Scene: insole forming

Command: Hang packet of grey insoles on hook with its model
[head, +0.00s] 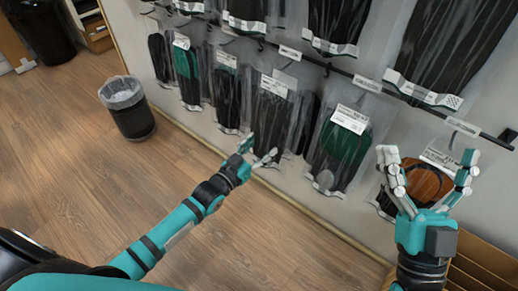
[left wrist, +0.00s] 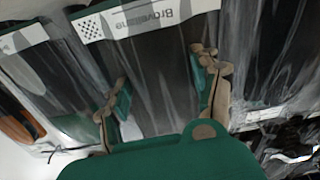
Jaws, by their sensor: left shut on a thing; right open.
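A clear packet of dark grey insoles (head: 271,118) with white labels at its top is at the middle of the wall rack in the head view. My left gripper (head: 261,149) is at its lower end, shut on it. In the left wrist view my two fingers (left wrist: 160,92) are on either side of the packet (left wrist: 158,75), whose printed white band shows upside down. I cannot tell whether the packet's top is on a hook. My right gripper (head: 428,160) is open and empty, raised in front of a packet with a brown insole (head: 425,183).
A dark rail (head: 335,70) with hooks and small tags runs along the wall. Packets with green insoles (head: 345,140) and dark ones (head: 225,95) hang on both sides, close to my left gripper. A bin (head: 130,112) stands on the open wooden floor.

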